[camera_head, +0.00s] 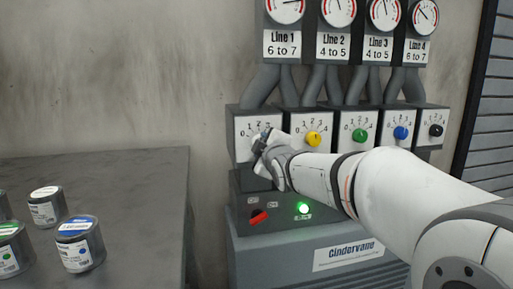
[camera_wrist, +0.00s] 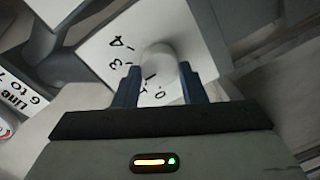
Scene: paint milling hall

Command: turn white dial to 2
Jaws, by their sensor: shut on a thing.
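The white dial (camera_wrist: 158,58) sits on a white scale plate (camera_wrist: 100,42) marked with numbers from 0 to 4. In the wrist view my gripper (camera_wrist: 157,75) has one finger on each side of the dial, shut on it. In the head view my gripper (camera_head: 262,150) is at the leftmost dial box (camera_head: 243,128) of the row and hides the dial. I cannot tell which number the dial points to.
To the right are a yellow dial (camera_head: 313,139), a green dial (camera_head: 360,135), a blue dial (camera_head: 401,133) and a black dial (camera_head: 436,130). Gauges with line labels hang above. Below are a red switch (camera_head: 259,216) and a lit green lamp (camera_head: 304,208). Paint cans (camera_head: 80,246) stand on the left table (camera_head: 140,200).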

